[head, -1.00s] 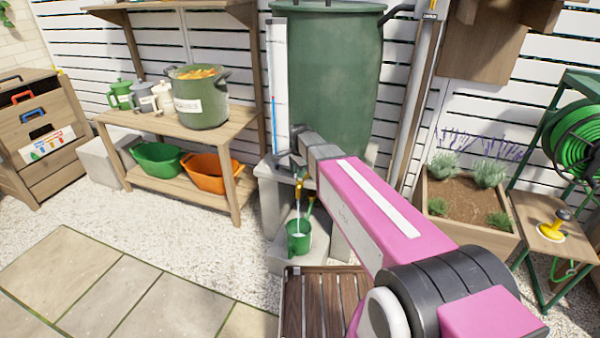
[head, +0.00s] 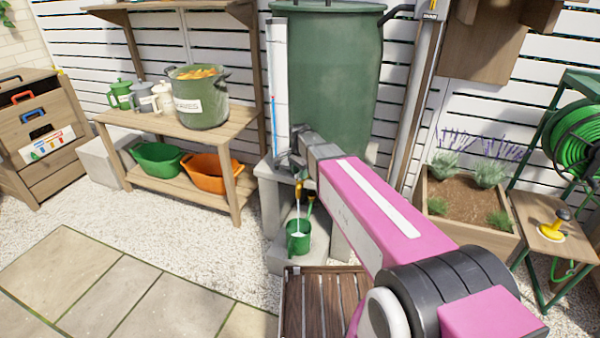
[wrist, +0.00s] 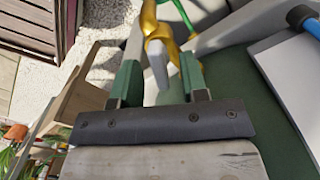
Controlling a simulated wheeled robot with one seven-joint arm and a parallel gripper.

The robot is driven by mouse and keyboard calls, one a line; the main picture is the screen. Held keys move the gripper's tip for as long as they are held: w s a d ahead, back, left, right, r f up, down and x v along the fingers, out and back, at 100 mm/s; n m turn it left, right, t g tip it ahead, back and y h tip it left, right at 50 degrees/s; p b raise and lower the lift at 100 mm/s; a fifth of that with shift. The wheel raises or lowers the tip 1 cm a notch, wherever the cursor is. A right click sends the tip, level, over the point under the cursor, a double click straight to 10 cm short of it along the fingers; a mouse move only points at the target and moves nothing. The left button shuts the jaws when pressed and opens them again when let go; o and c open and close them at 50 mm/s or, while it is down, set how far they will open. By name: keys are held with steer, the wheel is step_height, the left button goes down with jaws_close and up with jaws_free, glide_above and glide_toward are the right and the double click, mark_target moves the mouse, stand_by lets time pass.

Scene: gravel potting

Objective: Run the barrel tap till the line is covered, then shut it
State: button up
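The green barrel (head: 335,85) stands on grey blocks at the back. Its brass tap (head: 299,188) is low on the front, and a pale stream of water falls from it into a green can (head: 298,240) standing below. A fill line and the water level in the can cannot be made out. My gripper (head: 293,160) is at the tap. In the wrist view, its two green fingers (wrist: 159,82) stand apart on either side of a grey lever, with the brass tap (wrist: 160,30) just beyond. A gap shows beside the lever, so the fingers do not look closed on it.
A white gauge strip (head: 281,85) with a blue mark runs up the barrel's left side. A wooden bench (head: 150,120) with pots and tubs stands left. A slatted wooden platform (head: 320,300) lies in front of the can. A planter (head: 465,230) stands right.

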step_height(320, 180, up, 11)
stand_by(0.8)
steer(key=shift+d+f, duration=0.1)
steer(key=shift+f, duration=0.05)
